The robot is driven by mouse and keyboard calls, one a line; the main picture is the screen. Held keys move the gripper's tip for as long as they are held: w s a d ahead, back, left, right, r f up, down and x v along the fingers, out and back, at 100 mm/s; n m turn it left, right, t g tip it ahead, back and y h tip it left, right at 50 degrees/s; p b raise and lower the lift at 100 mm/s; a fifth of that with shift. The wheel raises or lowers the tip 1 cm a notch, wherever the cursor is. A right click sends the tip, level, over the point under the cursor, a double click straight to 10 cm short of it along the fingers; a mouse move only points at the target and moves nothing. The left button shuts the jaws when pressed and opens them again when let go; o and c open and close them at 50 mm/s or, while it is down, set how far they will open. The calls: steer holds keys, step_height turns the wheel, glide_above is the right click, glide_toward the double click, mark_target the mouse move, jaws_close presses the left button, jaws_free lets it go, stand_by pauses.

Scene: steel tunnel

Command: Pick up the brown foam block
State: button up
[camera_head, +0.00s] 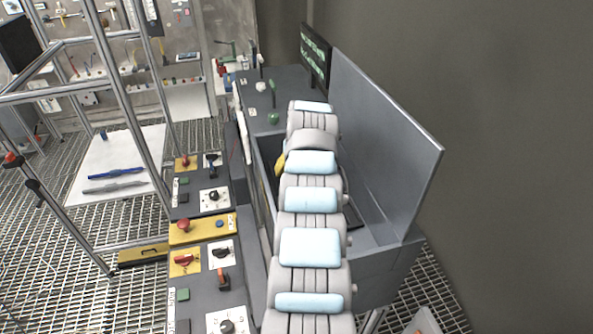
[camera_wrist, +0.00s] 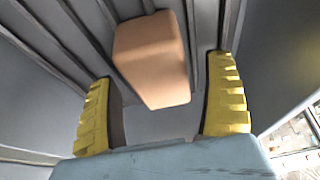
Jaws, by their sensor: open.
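The brown foam block (camera_wrist: 150,62) shows in the wrist view at the upper middle, lying against a grey ribbed surface. My gripper (camera_wrist: 162,72) is open, with one yellow ridged finger on the left of the block and one on the right. Gaps show between the block and both fingers, and I cannot tell how far the fingers reach along it. In the head view, a yellow finger of my gripper (camera_head: 280,163) shows beside my arm, inside the grey bin. The block is hidden there.
The grey bin has a tall side panel (camera_head: 390,135) on the right and a wall close on the left. A control panel (camera_head: 205,235) with knobs and buttons stands left of my arm. A dark sign (camera_head: 315,57) stands behind. A white table (camera_head: 115,170) is farther left.

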steer(key=shift+c, duration=0.3)
steer(key=c, duration=1)
